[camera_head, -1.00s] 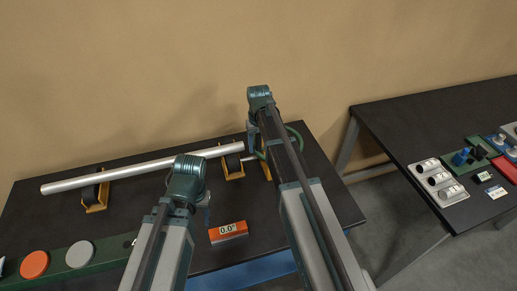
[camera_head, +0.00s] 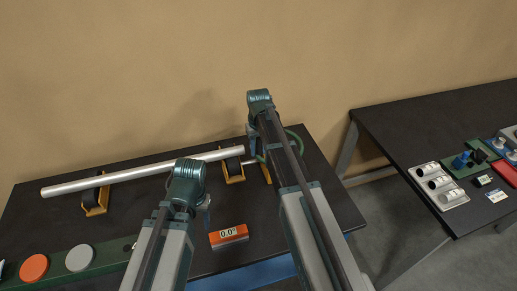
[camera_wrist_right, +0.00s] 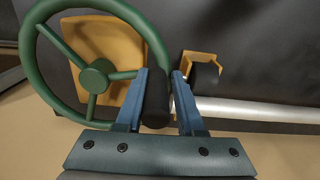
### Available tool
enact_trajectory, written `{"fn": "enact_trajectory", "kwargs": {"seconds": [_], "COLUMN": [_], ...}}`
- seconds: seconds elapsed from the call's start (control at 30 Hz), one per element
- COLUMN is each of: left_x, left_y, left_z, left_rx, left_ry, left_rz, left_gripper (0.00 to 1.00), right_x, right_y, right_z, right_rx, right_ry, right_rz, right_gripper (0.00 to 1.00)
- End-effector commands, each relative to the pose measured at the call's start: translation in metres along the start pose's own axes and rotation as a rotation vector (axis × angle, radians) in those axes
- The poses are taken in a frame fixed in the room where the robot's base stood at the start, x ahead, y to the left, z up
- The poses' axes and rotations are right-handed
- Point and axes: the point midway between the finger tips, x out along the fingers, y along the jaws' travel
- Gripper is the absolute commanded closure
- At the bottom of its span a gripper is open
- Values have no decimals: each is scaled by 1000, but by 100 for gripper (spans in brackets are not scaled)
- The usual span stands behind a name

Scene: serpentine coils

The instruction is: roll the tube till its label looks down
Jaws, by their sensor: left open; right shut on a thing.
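The silvery tube (camera_head: 130,174) lies across two orange cradles, a left one (camera_head: 95,205) and a right one (camera_head: 234,177); no label shows on its visible side. The tube also shows in the right wrist view (camera_wrist_right: 255,110). A green handwheel (camera_wrist_right: 97,77) is at its right end, partly hidden by my right arm in the head view. My right gripper (camera_wrist_right: 160,80) is shut on the wheel's dark handle (camera_wrist_right: 156,100). My left gripper (camera_head: 206,204) is open and empty above the table, in front of the tube.
An orange box (camera_head: 229,236) near the table's front reads 0.0°. A green strip with an orange disc (camera_head: 34,268) and a grey disc (camera_head: 80,257) lies at the front left. A second dark table (camera_head: 400,125) at the right holds several small parts.

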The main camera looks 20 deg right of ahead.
Motion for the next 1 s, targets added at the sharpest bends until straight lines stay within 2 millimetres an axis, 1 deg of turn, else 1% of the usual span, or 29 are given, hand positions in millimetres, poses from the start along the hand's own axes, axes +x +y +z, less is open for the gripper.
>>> {"fn": "enact_trajectory", "kwargs": {"seconds": [0.03, 0.8, 1.0], "left_x": [0, 0, 0], "left_y": [0, 0, 0], "left_z": [0, 0, 0], "left_rx": [0, 0, 0], "left_ry": [0, 0, 0], "left_rz": [0, 0, 0], "left_gripper": [42, 42, 42], "right_x": [0, 0, 0], "right_y": [5, 6, 7], "right_z": [-1, -1, 2], "right_rx": [5, 7, -20], "right_ry": [2, 3, 3], "right_rz": [10, 11, 11], "right_gripper": [100, 100, 100]}}
